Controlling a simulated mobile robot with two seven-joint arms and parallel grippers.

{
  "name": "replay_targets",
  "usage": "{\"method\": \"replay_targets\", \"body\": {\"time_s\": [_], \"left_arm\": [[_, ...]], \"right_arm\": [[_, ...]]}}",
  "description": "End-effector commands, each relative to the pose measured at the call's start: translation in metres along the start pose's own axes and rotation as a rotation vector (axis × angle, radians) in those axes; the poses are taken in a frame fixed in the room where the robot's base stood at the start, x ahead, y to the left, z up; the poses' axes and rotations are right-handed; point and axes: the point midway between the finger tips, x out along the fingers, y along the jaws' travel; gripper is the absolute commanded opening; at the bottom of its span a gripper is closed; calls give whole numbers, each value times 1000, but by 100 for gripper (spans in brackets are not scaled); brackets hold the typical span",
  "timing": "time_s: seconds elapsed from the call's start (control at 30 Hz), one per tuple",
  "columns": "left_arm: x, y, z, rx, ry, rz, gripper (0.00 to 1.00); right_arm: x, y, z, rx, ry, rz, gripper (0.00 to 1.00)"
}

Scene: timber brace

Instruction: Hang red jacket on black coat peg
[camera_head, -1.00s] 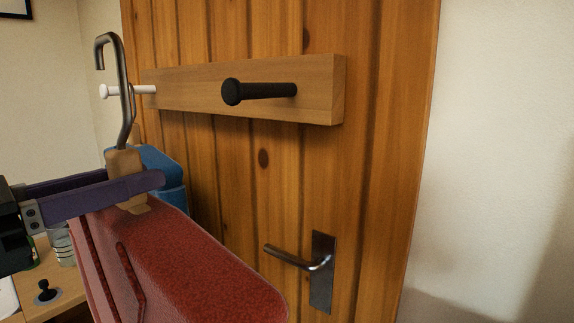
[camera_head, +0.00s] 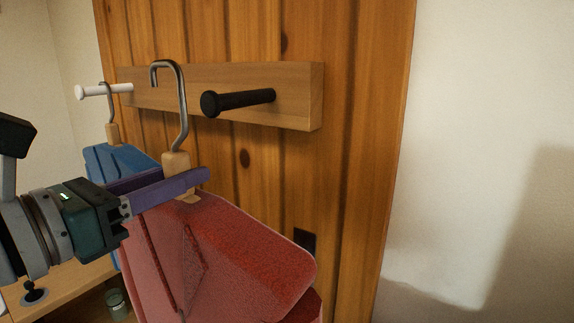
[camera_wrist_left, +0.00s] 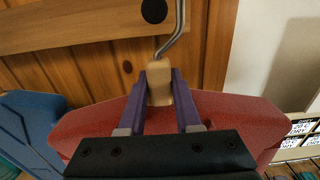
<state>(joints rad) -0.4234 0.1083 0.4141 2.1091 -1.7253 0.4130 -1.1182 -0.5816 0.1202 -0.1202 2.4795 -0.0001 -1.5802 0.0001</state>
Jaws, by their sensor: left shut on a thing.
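The red jacket (camera_head: 235,245) hangs on a hanger with a wooden neck (camera_head: 177,163) and a metal hook (camera_head: 183,100). My left gripper (camera_head: 180,182) is shut on the wooden neck; in the left wrist view the purple fingers (camera_wrist_left: 158,95) sit on both sides of it. The black coat peg (camera_head: 240,101) sticks out from a wooden rail on the door. The hook is to the left of the black peg in the head view and apart from it, with its open tip pointing left. My right gripper is out of view.
A white peg (camera_head: 100,91) at the rail's left end bears a blue jacket (camera_head: 115,165) on its own hanger. The wooden rail (camera_head: 300,95) is fixed to the plank door (camera_head: 350,200). A desk and a glass (camera_head: 116,304) are at lower left. The pale wall (camera_head: 480,120) is at right.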

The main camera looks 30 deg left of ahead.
Motion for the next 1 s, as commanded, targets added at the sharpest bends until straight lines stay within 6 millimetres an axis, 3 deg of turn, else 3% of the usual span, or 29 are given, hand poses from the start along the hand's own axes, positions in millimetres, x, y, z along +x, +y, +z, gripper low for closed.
{"method": "replay_targets", "body": {"time_s": [0.93, 1.0], "left_arm": [[76, 0, 3, 0, -7, 1, 0], [76, 0, -7, 1, -4, 1, 0]], "right_arm": [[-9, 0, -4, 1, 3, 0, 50], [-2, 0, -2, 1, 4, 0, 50]]}}
